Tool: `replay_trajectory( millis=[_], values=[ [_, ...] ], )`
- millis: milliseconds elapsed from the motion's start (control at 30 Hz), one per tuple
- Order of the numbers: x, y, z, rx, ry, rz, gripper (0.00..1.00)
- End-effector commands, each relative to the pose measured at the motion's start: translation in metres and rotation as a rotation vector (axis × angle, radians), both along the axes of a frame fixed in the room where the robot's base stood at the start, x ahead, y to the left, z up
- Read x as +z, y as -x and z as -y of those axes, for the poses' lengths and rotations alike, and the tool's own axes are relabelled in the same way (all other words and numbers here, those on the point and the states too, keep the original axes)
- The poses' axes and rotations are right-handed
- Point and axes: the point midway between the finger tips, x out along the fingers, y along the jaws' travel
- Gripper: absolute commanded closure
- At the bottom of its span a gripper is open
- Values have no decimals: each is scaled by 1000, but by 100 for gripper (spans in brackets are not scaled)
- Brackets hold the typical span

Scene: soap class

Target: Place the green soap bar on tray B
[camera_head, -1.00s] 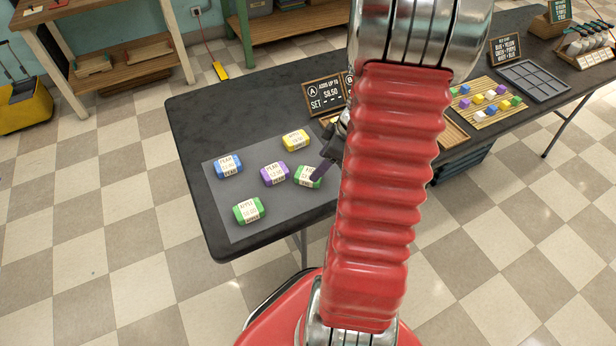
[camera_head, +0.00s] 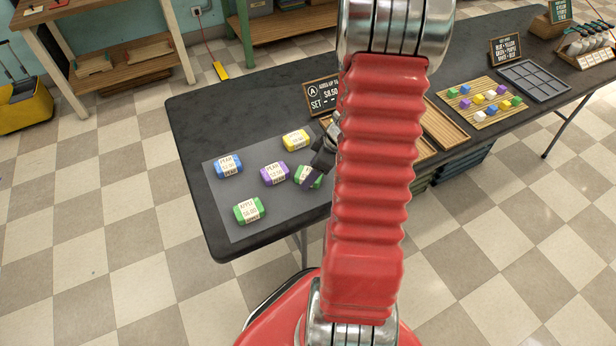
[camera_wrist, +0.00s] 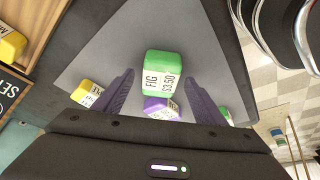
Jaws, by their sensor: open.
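A green soap bar (camera_head: 301,174) labelled FIG $3.50 lies on the grey mat (camera_head: 226,222), partly hidden by my gripper (camera_head: 314,177). In the wrist view this green bar (camera_wrist: 163,62) lies between and just ahead of my open fingers (camera_wrist: 160,78), not visibly gripped. A second green bar (camera_head: 249,210), labelled APPLE, lies at the mat's front left. A wooden tray (camera_head: 445,128) shows right of my arm; another tray's edge shows left of it. No B label is visible now, so I cannot tell which is tray B.
A purple bar (camera_head: 274,174) lies close left of the FIG bar. A yellow bar (camera_head: 296,140) and a blue bar (camera_head: 228,166) lie farther back. Sign A (camera_head: 322,94) stands behind the mat. A slatted board with small coloured cubes (camera_head: 480,101) lies farther right.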

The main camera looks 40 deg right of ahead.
Motion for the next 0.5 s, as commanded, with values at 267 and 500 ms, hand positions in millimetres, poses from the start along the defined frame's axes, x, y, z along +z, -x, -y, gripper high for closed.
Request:
replay_trajectory(
  millis=[267,500],
  values=[
    [-8,-3,-1,0,1,0,35],
    [-8,-3,-1,0,1,0,35]
  ],
)
